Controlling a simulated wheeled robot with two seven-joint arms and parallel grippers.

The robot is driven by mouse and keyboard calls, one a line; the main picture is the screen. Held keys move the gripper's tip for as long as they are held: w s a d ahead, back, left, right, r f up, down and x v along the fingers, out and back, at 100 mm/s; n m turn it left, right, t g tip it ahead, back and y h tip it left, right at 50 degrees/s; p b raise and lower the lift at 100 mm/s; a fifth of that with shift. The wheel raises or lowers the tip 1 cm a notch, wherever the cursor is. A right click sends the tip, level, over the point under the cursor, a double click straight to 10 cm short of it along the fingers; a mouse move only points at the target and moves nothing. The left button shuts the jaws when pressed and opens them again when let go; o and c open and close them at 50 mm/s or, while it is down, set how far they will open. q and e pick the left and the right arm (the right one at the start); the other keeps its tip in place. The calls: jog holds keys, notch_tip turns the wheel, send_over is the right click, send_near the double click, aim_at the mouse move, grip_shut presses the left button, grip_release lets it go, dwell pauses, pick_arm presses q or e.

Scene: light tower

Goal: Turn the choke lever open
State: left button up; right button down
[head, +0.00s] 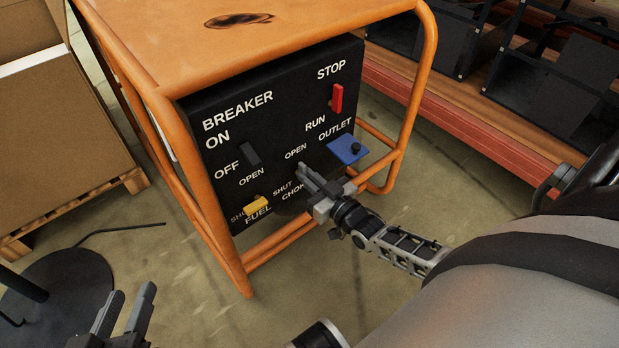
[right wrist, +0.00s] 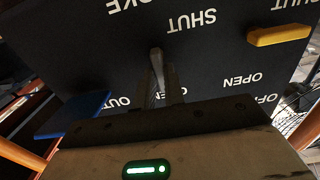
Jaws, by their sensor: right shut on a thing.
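The generator's black panel (head: 215,165) carries a choke position marked OPEN above and SHUT and CHOKE below. My right gripper (head: 303,172) is at that spot and hides most of the choke lever in the head view. In the right wrist view the grey choke lever (right wrist: 156,56) stands between the fingers of my right gripper (right wrist: 160,88), which are shut on it. The panel appears upside down there. Which mark the lever points to, I cannot tell. My left gripper (head: 130,295) is open and empty at the lower left, away from the panel.
The panel also has a yellow fuel lever (head: 256,204), a dark breaker switch (head: 250,154), a red stop/run switch (head: 337,98) and a blue outlet flap (head: 347,150). Orange frame tubes (head: 200,205) surround it. Cardboard boxes (head: 60,130) stand left; a shelf (head: 480,125) is right.

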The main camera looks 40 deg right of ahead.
jog(key=shift+f, duration=0.1)
jog(key=c, duration=1.5)
grip_release()
pick_arm(q)
jog(key=shift+r, duration=0.15)
